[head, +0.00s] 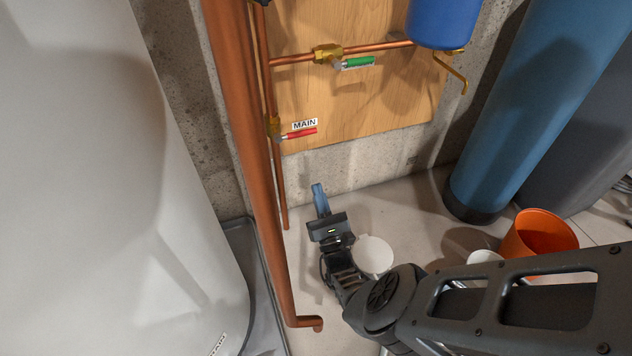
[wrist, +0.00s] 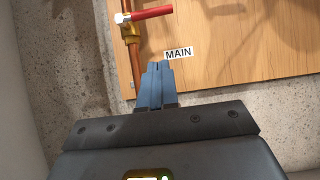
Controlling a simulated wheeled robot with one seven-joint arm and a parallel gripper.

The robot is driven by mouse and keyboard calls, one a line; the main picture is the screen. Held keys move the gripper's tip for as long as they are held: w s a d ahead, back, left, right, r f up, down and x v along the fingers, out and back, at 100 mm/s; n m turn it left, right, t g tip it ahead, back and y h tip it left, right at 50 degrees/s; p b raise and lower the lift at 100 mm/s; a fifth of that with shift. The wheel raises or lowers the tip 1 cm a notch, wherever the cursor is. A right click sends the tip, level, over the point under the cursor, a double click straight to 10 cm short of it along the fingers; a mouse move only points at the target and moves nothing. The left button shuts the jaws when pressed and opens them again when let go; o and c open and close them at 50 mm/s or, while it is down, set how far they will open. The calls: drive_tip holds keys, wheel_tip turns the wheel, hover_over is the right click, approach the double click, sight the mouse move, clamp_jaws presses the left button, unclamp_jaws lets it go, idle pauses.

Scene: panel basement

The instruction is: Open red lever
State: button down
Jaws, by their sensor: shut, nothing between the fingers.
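The red lever (head: 301,133) sits on a brass valve (head: 275,126) on a thin vertical copper pipe. In the wrist view the red lever (wrist: 152,12) is at the top edge, and the gripper's fingertips (wrist: 157,66) point toward the wooden board beside the MAIN label (wrist: 178,54). Nothing hides the lever.
A green lever (head: 360,62) is on a horizontal pipe above. A thick copper pipe (head: 243,150) stands left of the valve, beside a large white tank (head: 90,180). A blue cylinder (head: 540,100) and an orange bucket (head: 540,232) are at the right. Space before the board looks clear.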

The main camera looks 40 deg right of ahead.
sight(297, 134)
drive_tip(key=w+d+r+p, duration=0.1)
drive_tip(key=w+d+r, duration=0.2)
drive_tip(key=w+r, duration=0.4)
drive_tip(key=shift+r+p, duration=0.35)
drive_tip(key=shift+r, duration=0.45)
drive_tip(key=shift+r, duration=0.1)
drive_tip(key=shift+d+r+n+t+y, duration=0.1)
drive_tip(key=shift+n+t+y, duration=0.2)
drive_tip(key=shift+n+y, duration=0.35)
